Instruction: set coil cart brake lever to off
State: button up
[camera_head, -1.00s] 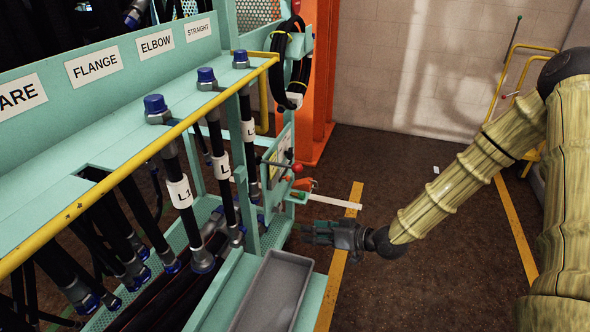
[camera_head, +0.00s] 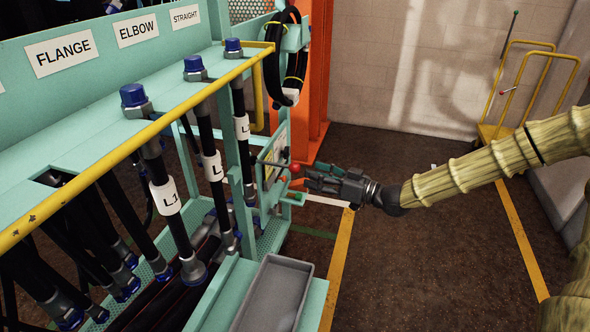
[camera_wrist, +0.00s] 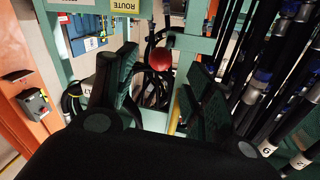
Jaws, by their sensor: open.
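A lever with a red ball knob (camera_head: 295,168) sticks out from a panel at the end of the teal rack (camera_head: 267,165). The red knob also shows in the wrist view (camera_wrist: 185,62), ahead of my gripper and between the lines of its two fingers. My gripper (camera_head: 305,178) is open and empty, just right of the knob in the head view. I cannot tell whether a finger touches the knob. The lever's shaft is mostly hidden in the wrist view.
Black hoses with blue caps (camera_head: 133,95) hang along the rack behind a yellow rail (camera_head: 100,165). A grey tray (camera_head: 275,295) sits on the rack's low shelf. An orange post (camera_head: 318,70) stands behind the panel. The brown floor (camera_head: 420,270) right of the rack is clear.

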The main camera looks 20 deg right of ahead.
aim_at(295, 168)
jog(key=x, duration=0.7)
jog(key=shift+w+a, duration=0.15)
grip_shut()
